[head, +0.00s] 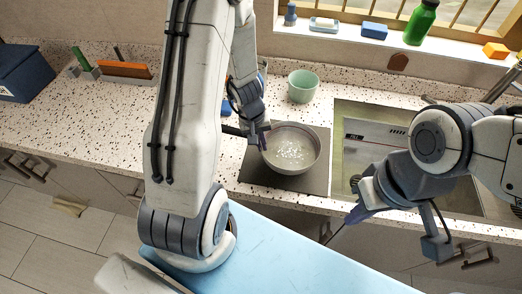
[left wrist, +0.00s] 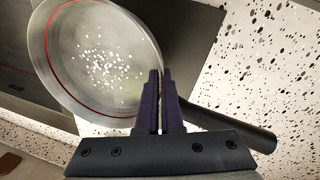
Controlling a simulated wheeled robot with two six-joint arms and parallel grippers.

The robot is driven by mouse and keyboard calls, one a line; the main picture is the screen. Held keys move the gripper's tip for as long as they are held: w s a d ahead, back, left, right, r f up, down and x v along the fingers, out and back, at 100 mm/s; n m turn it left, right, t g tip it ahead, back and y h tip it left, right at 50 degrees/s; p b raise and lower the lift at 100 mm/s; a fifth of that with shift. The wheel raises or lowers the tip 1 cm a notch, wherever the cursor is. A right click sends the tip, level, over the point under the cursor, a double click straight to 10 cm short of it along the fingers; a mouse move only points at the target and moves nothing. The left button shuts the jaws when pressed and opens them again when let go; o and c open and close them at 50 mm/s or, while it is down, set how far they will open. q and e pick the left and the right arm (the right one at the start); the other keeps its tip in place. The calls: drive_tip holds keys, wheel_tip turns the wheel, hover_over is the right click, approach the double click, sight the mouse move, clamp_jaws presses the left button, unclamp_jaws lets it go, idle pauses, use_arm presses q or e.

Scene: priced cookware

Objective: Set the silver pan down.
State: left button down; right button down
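The silver pan (head: 292,152) has a red line inside its rim and pale specks on its bottom. It appears level over the dark square mat (head: 308,184); I cannot tell whether it touches it. My left gripper (head: 264,138) is at the pan's left rim. In the left wrist view the purple fingers (left wrist: 162,105) are nearly together across the rim of the pan (left wrist: 85,75), beside the root of its black handle (left wrist: 235,127). My right gripper (head: 360,208) is in front of the sink, away from the pan; its finger opening is unclear.
A sink (head: 346,112) lies right of the mat. A mint green cup (head: 302,86) stands behind the pan. A blue box (head: 25,72) and an orange board (head: 125,70) are at the left. The speckled counter (head: 105,120) has free room left of my left arm.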

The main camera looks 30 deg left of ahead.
use_arm(q)
drive_tip(key=shift+w+a+f, duration=0.15)
drive_tip(key=shift+a, duration=0.1)
drive_tip(key=shift+f+b, duration=1.1)
drive_tip(key=shift+f, duration=0.9)
drive_tip(key=shift+f, duration=0.2)
drive_tip(key=c, duration=1.1)
unclamp_jaws()
